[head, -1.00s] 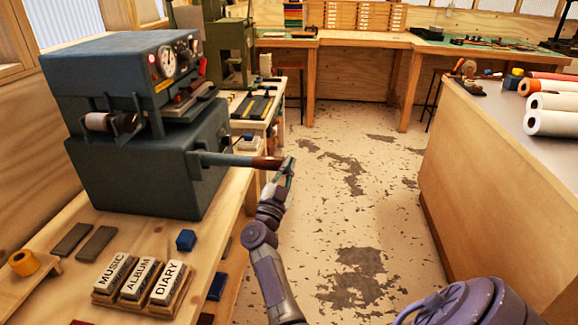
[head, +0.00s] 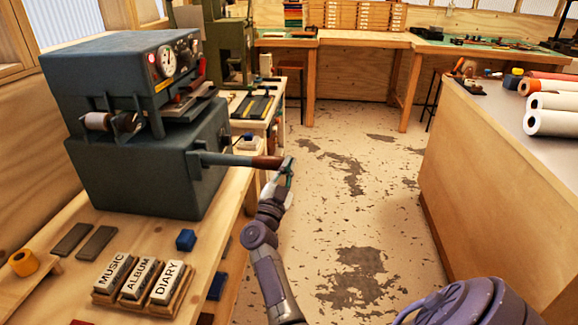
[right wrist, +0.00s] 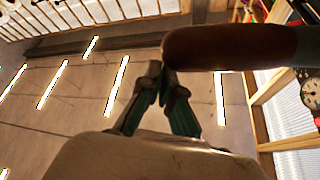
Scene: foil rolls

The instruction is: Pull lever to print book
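A blue-grey press machine (head: 150,160) stands on the wooden bench at left, with a gauge and red light on its front. Its lever (head: 225,159) sticks out to the right, roughly level, and ends in a brown grip (head: 266,162). My right gripper (head: 288,168) is at the free end of that grip. In the right wrist view the brown grip (right wrist: 215,48) crosses above my right gripper (right wrist: 162,82). The fingers are drawn together at the grip's end, and I see no grip held between them. Whether they touch it is unclear. My left gripper is out of view.
Stamp blocks marked MUSIC, ALBUM and DIARY (head: 142,281) sit on the near bench, with a small blue block (head: 186,240) and a yellow roll (head: 23,263). A counter (head: 500,170) with rolls (head: 550,122) stands at right. The floor between is clear.

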